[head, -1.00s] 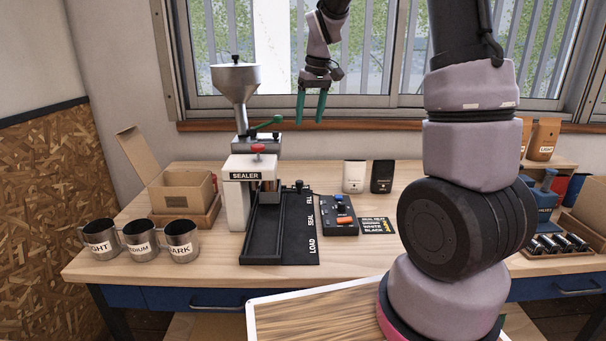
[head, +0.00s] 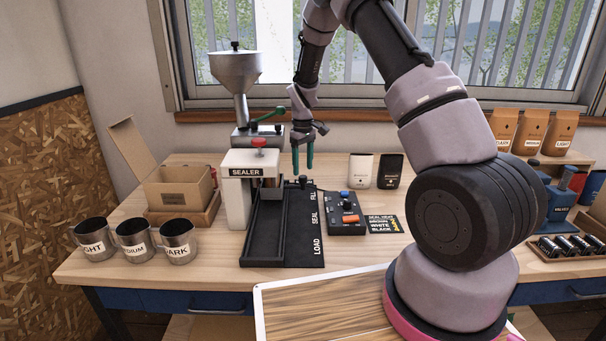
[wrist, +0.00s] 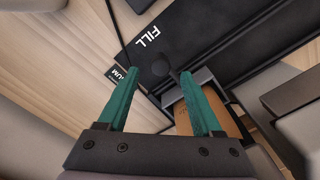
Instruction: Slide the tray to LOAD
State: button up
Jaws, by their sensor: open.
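The black sliding track (head: 266,240) runs front to back beside the sealer, with FILL, SEAL and LOAD marked from back to front on its side plate (head: 304,250). A dark round knob (head: 303,181) stands at the FILL end and also shows in the wrist view (wrist: 160,68). A grey-edged tray (wrist: 203,76) with something brown (wrist: 222,113) in it shows beside the knob in the wrist view; the sealer partly hides it in the head view. My gripper (head: 302,170) is open, its green fingers pointing down just above the knob. Contact cannot be told.
A control box (head: 345,213) with an orange switch is close on the right. Several labelled mugs (head: 135,240) stand at left; white (head: 361,168) and black (head: 390,171) pouches stand behind right.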

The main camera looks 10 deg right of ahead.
aim_at(303, 176)
jog(key=shift+f, duration=1.7)
grip_shut()
